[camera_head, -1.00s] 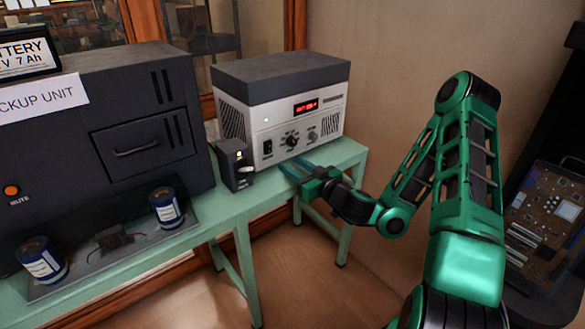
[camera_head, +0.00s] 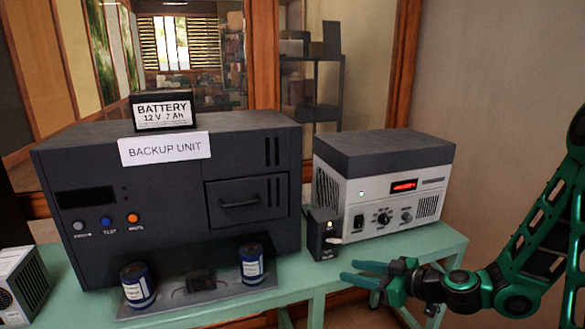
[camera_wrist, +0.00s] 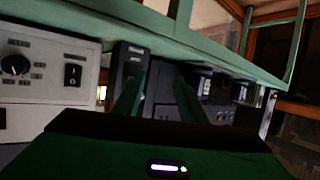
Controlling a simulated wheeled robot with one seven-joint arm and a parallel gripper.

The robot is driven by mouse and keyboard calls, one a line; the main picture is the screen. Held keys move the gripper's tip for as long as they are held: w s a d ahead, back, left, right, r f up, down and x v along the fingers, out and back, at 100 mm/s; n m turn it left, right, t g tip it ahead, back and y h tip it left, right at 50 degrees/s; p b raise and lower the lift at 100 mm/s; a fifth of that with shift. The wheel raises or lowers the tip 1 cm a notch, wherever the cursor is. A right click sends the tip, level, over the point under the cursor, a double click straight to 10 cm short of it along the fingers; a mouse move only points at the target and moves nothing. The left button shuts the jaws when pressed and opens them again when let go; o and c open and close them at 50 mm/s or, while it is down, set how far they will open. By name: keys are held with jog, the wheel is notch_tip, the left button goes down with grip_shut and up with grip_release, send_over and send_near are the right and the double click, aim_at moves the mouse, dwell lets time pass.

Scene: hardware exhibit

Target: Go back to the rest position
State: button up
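My gripper (camera_head: 366,274) is at the lower right in the head view, at the front edge of the green table (camera_head: 440,246). Its two green fingers point left and stand apart with nothing between them. In the wrist view the fingers (camera_wrist: 158,95) also show apart, with a small black box behind them. My green arm reaches in from the right edge. The small black box (camera_head: 325,236) stands upright just left of and beyond the fingertips. The grey and white power supply (camera_head: 385,192) stands behind the gripper, with a lit red display.
Two blue cylinders (camera_head: 138,284) (camera_head: 251,263) stand on a plate in front. A white vented box (camera_head: 20,285) is at the far left. Wall at right.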

jog(key=s+d+f+m+g+h, duration=0.25)
jog(key=s+d+g+h, duration=0.35)
jog(key=s+d, duration=0.65)
jog(key=s+d+r+m+g+h, duration=0.1)
jog(key=s+d+r+m, duration=0.2)
jog(key=s, duration=0.3)
jog(key=s+d+r+m+g+h, duration=0.1)
jog(key=s+d+r+m, duration=0.3)
jog(key=s+r+m, duration=0.1)
jog(key=s+d+r+m+g+h, duration=0.1)
jog(key=s+d+r+m, duration=0.3)
jog(key=s, duration=0.5)
jog(key=shift+m+g+h, duration=0.3)
jog(key=shift+m+h, duration=0.1)
jog(key=shift+m, duration=0.45)
jog(key=shift+w+f, duration=0.1)
jog(key=shift+w, duration=0.1)
jog(key=shift+w+f, duration=0.2)
jog(key=shift+w, duration=0.3)
